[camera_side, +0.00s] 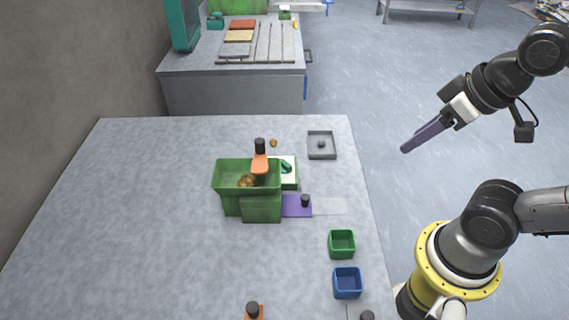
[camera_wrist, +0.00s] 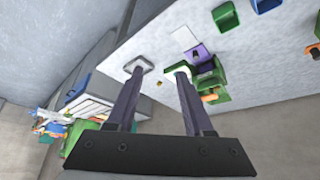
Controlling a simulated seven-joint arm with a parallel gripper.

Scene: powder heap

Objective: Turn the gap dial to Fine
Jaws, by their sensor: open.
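The green machine (camera_side: 262,207) stands on the grey table, with brown lumps in its open hopper. At its right back, a white plate (camera_side: 293,180) carries a dark green dial-like knob (camera_side: 286,167); this looks like the gap dial. Its markings are too small to read, so I cannot tell its setting. My gripper (camera_side: 404,150) is open and empty, raised to the right of the table and well away from the machine. In the wrist view, my two fingers (camera_wrist: 160,70) stand apart, and the machine (camera_wrist: 210,80) shows beyond them, partly hidden by the right finger.
An orange piece with a black knob (camera_side: 260,162) stands at the hopper. A purple slide (camera_side: 297,207) sticks out rightward. A grey tray (camera_side: 311,156), green bin (camera_side: 342,254) and blue bin (camera_side: 347,292) lie along the right edge. The table's left side is clear.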

